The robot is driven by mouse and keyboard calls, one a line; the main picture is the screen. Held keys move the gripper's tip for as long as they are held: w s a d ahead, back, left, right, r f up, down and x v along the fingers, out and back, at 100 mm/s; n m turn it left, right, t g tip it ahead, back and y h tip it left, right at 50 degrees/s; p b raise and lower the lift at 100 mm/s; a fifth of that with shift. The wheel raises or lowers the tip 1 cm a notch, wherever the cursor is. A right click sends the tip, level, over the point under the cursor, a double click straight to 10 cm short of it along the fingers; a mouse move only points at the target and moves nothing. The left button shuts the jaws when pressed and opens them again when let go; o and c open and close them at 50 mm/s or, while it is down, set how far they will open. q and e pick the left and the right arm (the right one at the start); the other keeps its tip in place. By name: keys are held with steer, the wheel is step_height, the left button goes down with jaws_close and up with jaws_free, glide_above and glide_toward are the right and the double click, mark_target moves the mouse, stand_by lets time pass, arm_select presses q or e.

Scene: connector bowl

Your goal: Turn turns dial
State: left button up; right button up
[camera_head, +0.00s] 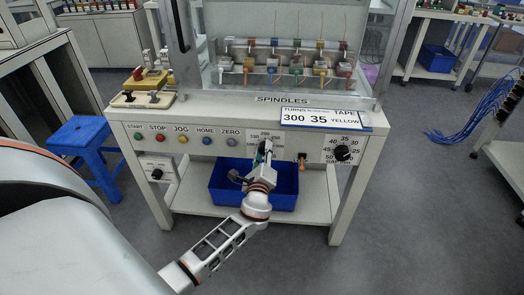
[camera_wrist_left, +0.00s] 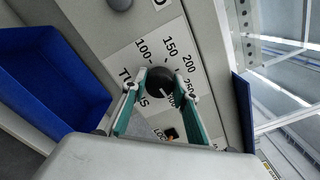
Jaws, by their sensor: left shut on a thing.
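The turns dial (camera_wrist_left: 159,82) is a round black knob on the machine's white front panel, with a printed scale of 100, 150, 200, 250 and more around it. My left gripper (camera_wrist_left: 161,88) has its two teal fingers around the knob, one on each side, and is shut on it. The knob's exact pointer reading is too small to tell. A sign (camera_head: 322,117) reads turns 300, 35, tape yellow. My right gripper is not in view.
A second black dial (camera_head: 343,153) with its own scale is on the right of the panel. Several coloured buttons (camera_head: 182,139) line the left. A blue bin (camera_head: 228,187) stands on the shelf below my left gripper. A blue stool (camera_head: 80,135) stands left.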

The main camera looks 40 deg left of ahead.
arm_select(q)
steer(key=shift+m, duration=0.5)
steer(key=o, duration=1.1)
steer(key=v, duration=1.2)
